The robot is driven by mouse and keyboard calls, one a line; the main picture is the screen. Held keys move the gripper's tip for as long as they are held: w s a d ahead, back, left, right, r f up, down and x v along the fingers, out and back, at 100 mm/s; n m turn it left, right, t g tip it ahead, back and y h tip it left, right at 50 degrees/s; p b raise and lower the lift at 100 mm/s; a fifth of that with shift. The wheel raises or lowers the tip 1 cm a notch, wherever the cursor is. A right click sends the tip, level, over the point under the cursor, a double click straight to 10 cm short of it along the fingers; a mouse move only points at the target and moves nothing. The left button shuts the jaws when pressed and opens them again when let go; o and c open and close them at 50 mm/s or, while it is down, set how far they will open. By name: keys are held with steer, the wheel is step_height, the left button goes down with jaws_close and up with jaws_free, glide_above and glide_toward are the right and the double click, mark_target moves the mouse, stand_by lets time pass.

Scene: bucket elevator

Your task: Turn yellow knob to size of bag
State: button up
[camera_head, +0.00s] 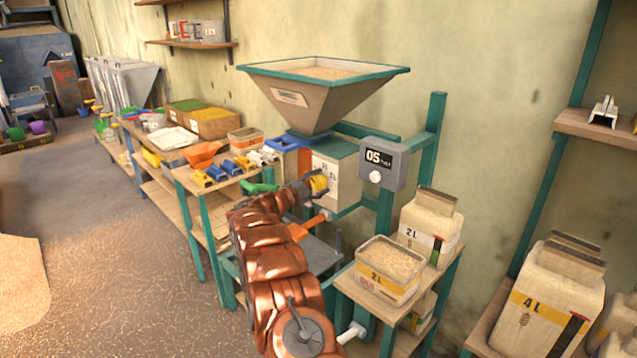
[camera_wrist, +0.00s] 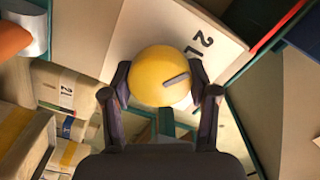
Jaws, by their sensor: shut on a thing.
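The yellow knob (camera_wrist: 158,77) sits on the front panel of the dispenser box (camera_head: 341,165) below the hopper. It also shows in the head view (camera_head: 319,184). My gripper (camera_wrist: 160,92) is shut on the knob, one finger on each side. A grey mark on the knob points up and right in the wrist view, toward a "2 L" label (camera_wrist: 200,52). Other labels on the panel are partly hidden by the knob and my gripper. A bag marked "2 L" (camera_head: 430,228) stands on the small table at right. A larger "4 L" bag (camera_head: 548,303) stands farther right.
A hopper (camera_head: 322,95) full of grain is above the box. A grey display (camera_head: 383,163) beside it reads "05". An open 2 L tub (camera_head: 388,270) stands on the small table (camera_head: 357,297). A bench with scoops (camera_head: 222,170) is at left.

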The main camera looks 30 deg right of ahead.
steer(key=o, duration=1.2)
steer(key=shift+a, duration=0.1)
steer(key=v, duration=1.2)
